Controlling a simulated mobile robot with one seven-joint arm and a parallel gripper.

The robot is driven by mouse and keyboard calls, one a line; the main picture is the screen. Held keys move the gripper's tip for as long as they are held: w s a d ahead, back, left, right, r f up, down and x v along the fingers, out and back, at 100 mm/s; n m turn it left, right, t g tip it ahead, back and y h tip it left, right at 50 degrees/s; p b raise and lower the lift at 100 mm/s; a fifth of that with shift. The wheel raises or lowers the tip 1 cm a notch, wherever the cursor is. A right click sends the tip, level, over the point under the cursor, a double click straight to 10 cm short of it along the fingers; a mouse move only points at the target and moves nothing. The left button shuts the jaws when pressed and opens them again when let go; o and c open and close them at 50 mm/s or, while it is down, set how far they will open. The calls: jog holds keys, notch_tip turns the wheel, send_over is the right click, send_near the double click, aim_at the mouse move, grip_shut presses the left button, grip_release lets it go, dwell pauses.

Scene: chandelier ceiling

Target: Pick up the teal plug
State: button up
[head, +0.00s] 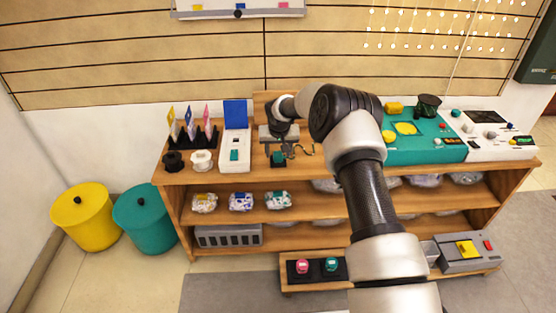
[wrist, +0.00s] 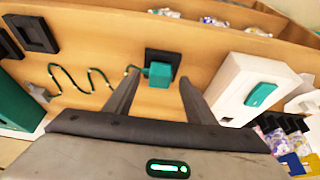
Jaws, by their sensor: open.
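The teal plug (wrist: 160,75) is a small block on a black square base (wrist: 168,55) on the wooden shelf top; a dark cord with gold bands (wrist: 85,80) runs from it in waves to the left. In the head view the plug (head: 278,156) shows just below my gripper (head: 278,138). In the wrist view my gripper (wrist: 158,78) is open, with one finger on each side of the plug in the picture. The fingers look apart from the plug; I cannot tell how far above it they are.
A white device with a teal button (head: 235,155) stands close to the left of the plug. White and black spools (head: 202,161) and a rack of small flags lie further left. A teal panel (head: 425,149) stands to the right, partly behind my arm.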

aim_at(278, 155)
jog(key=shift+w+f, duration=0.15)
jog(key=shift+f, duration=0.1)
jog(key=c, duration=1.1)
jog(key=shift+s+r+p, duration=0.15)
jog(key=shift+r+p, duration=0.55)
jog(key=shift+r, duration=1.7)
jog(key=shift+s+r+p, duration=0.15)
jog(key=shift+r+p, duration=0.5)
jog(key=shift+r, duration=1.7)
jog(key=shift+s+r+p, duration=0.15)
jog(key=shift+r+p, duration=0.55)
jog(key=shift+r, duration=1.7)
